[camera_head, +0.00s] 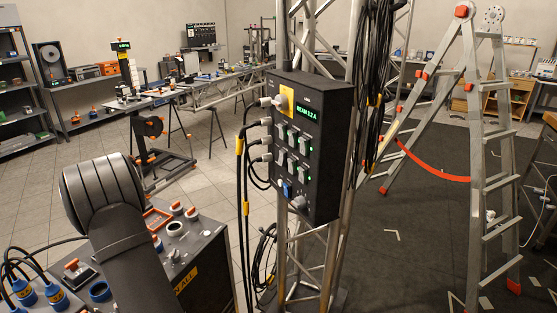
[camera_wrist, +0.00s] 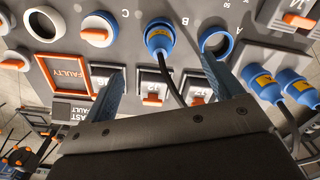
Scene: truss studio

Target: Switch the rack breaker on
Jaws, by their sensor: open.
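The grey distribution panel (camera_wrist: 65,20) fills the wrist view; part of it shows at the lower left of the head view (camera_head: 212,243). A row of breakers with orange toggles crosses it: a left one (camera_wrist: 103,72) partly behind a finger, a middle one (camera_wrist: 152,88) and a right one (camera_wrist: 196,84). Their labels are too small to tell which is the rack breaker, or whether any is on. An orange frame marked FAULTY (camera_wrist: 67,75) is left of them. My gripper (camera_wrist: 163,62) is open and empty, its fingers either side of the middle and right breakers. My arm hides it in the head view.
A blue plug (camera_wrist: 160,38) with a dark cable runs between my fingers. An empty blue socket (camera_wrist: 216,41) and two blue plugs (camera_wrist: 264,84) are to the right. A black power box (camera_head: 313,150) hangs on a truss. A ladder (camera_head: 478,150) stands at right.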

